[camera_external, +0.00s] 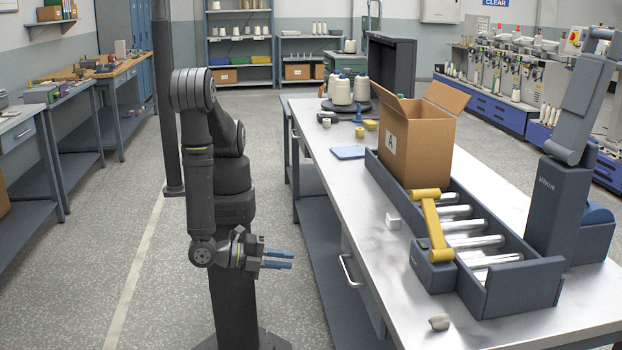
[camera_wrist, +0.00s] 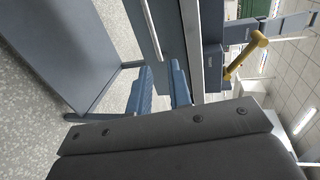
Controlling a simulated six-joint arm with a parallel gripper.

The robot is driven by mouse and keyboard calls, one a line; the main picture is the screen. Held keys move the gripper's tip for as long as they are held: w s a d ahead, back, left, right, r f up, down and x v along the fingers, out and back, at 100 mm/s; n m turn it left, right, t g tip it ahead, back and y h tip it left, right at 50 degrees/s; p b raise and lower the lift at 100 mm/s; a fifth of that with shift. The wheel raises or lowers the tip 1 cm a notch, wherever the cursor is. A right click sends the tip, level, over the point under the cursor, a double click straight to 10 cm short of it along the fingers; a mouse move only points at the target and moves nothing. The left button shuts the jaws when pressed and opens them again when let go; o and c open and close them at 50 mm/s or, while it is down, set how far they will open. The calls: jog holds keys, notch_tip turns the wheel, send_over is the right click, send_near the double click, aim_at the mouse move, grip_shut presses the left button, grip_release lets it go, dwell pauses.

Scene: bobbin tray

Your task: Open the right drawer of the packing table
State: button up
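The packing table (camera_external: 355,190) has a light top and a dark blue-grey frame. The right drawer (camera_external: 367,292) is in its near side below the top and looks shut, with a pale bar handle (camera_external: 346,271). The handle also shows as a slanted bar in the wrist view (camera_wrist: 151,28). My gripper (camera_external: 292,259) is left of the handle, apart from it, with its blue fingers pointing toward the table. In the wrist view the two fingers (camera_wrist: 160,85) stand apart with nothing between them. My gripper is open and empty.
A roller tray (camera_external: 525,290) with a yellow-barred part (camera_external: 431,225) and an open cardboard box (camera_external: 420,145) is on the table. The floor (camera_external: 150,270) left of my arm is clear.

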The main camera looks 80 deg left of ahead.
jog(key=f, duration=0.2)
send_near(345, 268)
jog(key=x, duration=1)
jog(key=shift+d+f, duration=0.1)
jog(key=shift+f, duration=0.25)
grip_shut()
